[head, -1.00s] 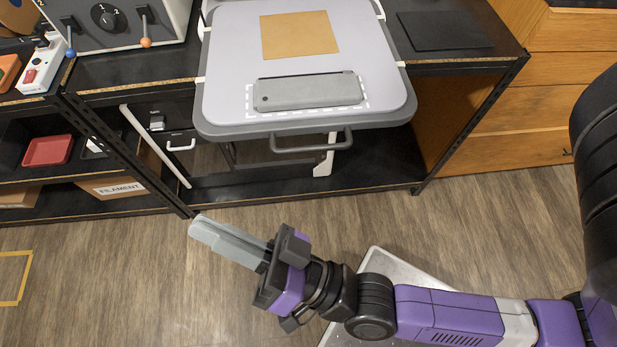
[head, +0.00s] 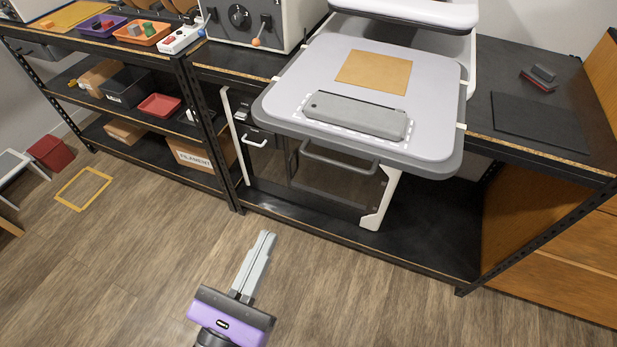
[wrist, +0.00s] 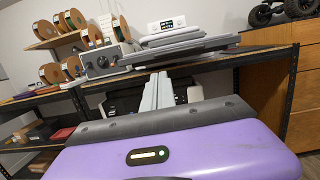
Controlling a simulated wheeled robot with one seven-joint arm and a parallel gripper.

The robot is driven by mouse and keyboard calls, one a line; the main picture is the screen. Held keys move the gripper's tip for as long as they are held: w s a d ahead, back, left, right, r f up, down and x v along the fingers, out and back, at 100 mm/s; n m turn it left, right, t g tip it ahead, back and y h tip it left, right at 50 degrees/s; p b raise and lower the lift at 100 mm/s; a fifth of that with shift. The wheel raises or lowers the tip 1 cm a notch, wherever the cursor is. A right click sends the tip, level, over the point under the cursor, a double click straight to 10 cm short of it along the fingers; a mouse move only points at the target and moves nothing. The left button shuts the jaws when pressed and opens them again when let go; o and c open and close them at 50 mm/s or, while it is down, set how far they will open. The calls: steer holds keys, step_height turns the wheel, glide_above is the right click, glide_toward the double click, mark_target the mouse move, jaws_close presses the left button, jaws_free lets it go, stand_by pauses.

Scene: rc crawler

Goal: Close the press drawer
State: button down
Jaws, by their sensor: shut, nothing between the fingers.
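The press drawer (head: 440,130) is a light grey, rounded platen pulled out toward me past the front edge of the black bench. It has a dark grey handle (head: 335,163) under its front edge. A tan square sheet (head: 374,72) and a long grey block (head: 356,116) lie on it. The press's white upper part (head: 410,10) stands behind it. My gripper (head: 266,238) is shut and empty, in front of the bench and apart from the drawer, its fingers pointing toward the bench. In the wrist view, the drawer (wrist: 180,50) shows edge-on beyond the fingers (wrist: 157,78).
A control box with levers (head: 255,20) stands left of the drawer. A dark mat (head: 540,120) lies on the bench to the right. Shelves with trays (head: 159,106) fill the left. A wooden cabinet (head: 560,285) stands at right.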

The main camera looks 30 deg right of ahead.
steer(key=p+x, duration=0.4)
steer(key=x, duration=1)
steer(key=shift+p, duration=0.3)
steer(key=shift+s+r, duration=0.1)
steer(key=shift+r, duration=0.05)
steer(key=f+b+x, duration=0.2)
steer(key=b+x, duration=0.1)
steer(key=x, duration=0.8)
steer(key=f+b+x, duration=0.1)
steer(key=b+x, duration=0.2)
steer(key=x, duration=0.8)
steer(key=d+f+b+x, duration=0.1)
steer(key=f+b+x, duration=0.1)
steer(key=x, duration=0.8)
steer(key=shift+w+d+f+b, duration=0.3)
steer(key=shift+d+f+b, duration=0.1)
steer(key=shift+b, duration=0.45)
steer(key=shift+w+d+r, duration=0.1)
steer(key=shift+w+d, duration=0.25)
steer(key=shift+d, duration=0.15)
steer(key=shift+d+r, duration=0.1)
steer(key=shift+d, duration=0.1)
